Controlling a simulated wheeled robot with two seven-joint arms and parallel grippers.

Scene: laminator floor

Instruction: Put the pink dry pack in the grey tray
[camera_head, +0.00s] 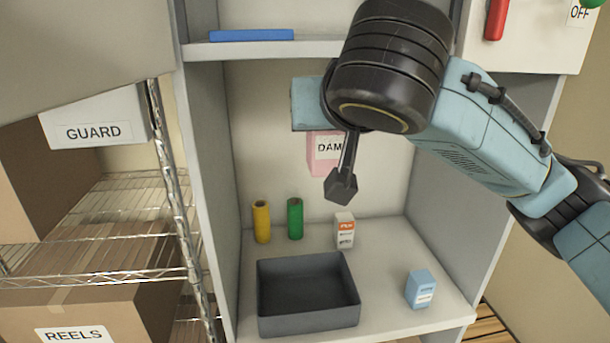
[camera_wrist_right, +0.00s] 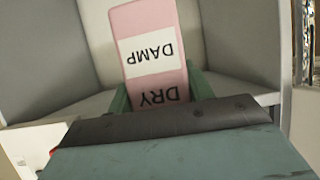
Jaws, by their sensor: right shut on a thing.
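The pink pack (camera_head: 321,165) is in the air inside the shelf unit, above the lower shelf. My right gripper (camera_head: 336,165) is shut on it and partly hides it in the head view. In the right wrist view the pink pack (camera_wrist_right: 151,45) reads "DRY" on its pink face and "DAMP" on a white label, both upside down. Green gripper fingers (camera_wrist_right: 160,98) stand at its two sides. The grey tray (camera_head: 308,321) is an open, empty box on the lower shelf, below the pack and apart from it. My left gripper is not in view.
Behind the tray stand a yellow cylinder (camera_head: 261,222), a green cylinder (camera_head: 295,219) and an orange-and-white box (camera_head: 344,231). A small blue box (camera_head: 420,289) stands right of the tray. An upper shelf (camera_head: 258,47) and side walls bound the space. A wire rack (camera_head: 110,240) is at left.

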